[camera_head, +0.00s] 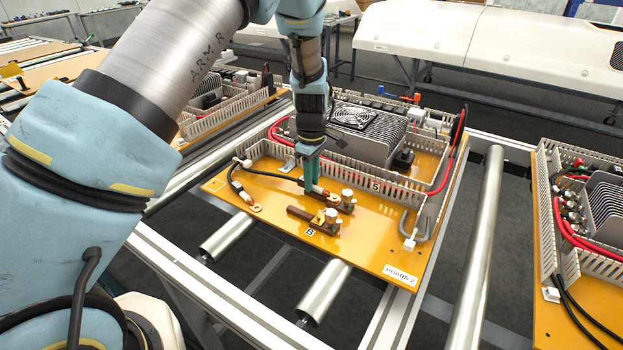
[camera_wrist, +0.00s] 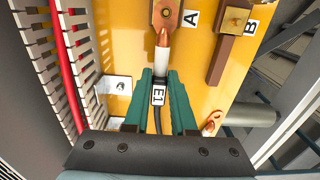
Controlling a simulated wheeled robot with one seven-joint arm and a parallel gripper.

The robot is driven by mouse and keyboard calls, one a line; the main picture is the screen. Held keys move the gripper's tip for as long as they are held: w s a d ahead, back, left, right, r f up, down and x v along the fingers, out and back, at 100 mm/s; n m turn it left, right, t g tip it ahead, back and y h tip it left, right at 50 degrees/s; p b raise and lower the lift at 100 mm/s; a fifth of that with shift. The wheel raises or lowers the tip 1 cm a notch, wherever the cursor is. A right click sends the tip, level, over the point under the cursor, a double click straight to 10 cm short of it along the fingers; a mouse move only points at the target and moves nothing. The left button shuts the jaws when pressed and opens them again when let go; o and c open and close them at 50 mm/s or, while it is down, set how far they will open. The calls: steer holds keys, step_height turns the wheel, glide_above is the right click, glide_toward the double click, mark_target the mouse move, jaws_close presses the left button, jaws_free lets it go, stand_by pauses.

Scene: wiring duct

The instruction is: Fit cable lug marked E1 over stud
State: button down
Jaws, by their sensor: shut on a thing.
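My gripper (camera_wrist: 158,85) has green fingers. The cable lug marked E1 (camera_wrist: 164,38) has a copper end and a white sleeve, and points away from the fingers. Its tip meets the brown terminal block beside the A label. The stud of block A (camera_wrist: 167,13) is at the top edge of the wrist view; I cannot tell whether the lug's eye is around it. In the head view my gripper (camera_head: 310,180) points down beside block A's stud (camera_head: 347,195).
Block B (camera_head: 325,215) stands beside block A, with its stud also in the wrist view (camera_wrist: 235,20). Another copper lug (camera_head: 251,207) lies loose on the orange board (camera_head: 365,250). Slotted grey duct walls (camera_head: 375,187) border the work area. The board's front part is clear.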

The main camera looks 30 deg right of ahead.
steer(key=c, duration=0.7)
jaws_free()
steer(key=shift+o, duration=0.2)
step_height(320, 180, up, 11)
steer(key=b, duration=0.2)
steer(key=shift+f, duration=0.15)
step_height(320, 180, up, 6)
steer(key=p, duration=0.5)
